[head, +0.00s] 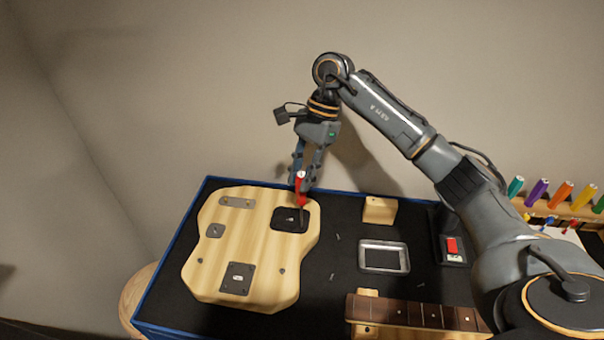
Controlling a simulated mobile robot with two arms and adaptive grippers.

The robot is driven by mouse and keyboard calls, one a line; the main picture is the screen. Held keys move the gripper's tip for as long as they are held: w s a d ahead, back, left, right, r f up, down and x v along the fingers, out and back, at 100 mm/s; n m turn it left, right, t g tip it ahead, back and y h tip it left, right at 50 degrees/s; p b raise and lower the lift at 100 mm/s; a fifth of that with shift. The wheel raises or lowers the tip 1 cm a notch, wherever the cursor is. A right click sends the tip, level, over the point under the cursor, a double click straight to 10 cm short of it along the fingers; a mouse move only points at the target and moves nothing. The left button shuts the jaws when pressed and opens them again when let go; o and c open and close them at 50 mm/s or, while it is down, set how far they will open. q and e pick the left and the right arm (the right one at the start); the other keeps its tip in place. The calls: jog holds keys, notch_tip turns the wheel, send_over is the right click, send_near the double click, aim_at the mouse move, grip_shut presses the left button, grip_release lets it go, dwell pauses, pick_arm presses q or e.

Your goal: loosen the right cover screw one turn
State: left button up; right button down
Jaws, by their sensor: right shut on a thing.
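The wooden guitar body (228,262) lies flat at the left of the dark work mat. A black cover plate (285,226) sits at its upper right. My right gripper (302,184) points down over the right part of this plate. It is shut on a red-handled screwdriver (302,199). The screwdriver stands roughly upright, with its tip at or just above the right edge of the cover. The right cover screw is too small or hidden at the tip, and I cannot tell if the tip touches it. My left gripper is not in view.
A metal tray (384,257), a wooden block (379,210) and a guitar neck (415,313) lie right of the body. Small loose pieces (337,237) lie between body and tray. Coloured-handled tools (560,195) stand in a rack at the far right.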

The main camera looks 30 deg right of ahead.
jog(key=m+t+b, duration=0.1)
jog(key=m, duration=0.1)
jog(key=m+t+b, duration=0.1)
jog(key=m, duration=0.2)
jog(key=shift+s+d+f, duration=0.1)
jog(key=shift+s+d, duration=0.05)
jog(key=shift+s, duration=0.05)
jog(key=m+t, duration=0.1)
jog(key=m, duration=0.1)
jog(key=shift+w+m, duration=0.1)
jog(key=shift+m, duration=0.2)
jog(key=shift+m+t+b, duration=0.5)
jog(key=shift+m+b, duration=0.15)
jog(key=shift+m, duration=0.45)
jog(key=shift+m+t+h, duration=0.3)
jog(key=shift+m+h, duration=0.1)
jog(key=shift+m, duration=0.4)
jog(key=shift+b, duration=0.4)
jog(key=shift+f+b, duration=0.25)
jog(key=shift+b, duration=0.15)
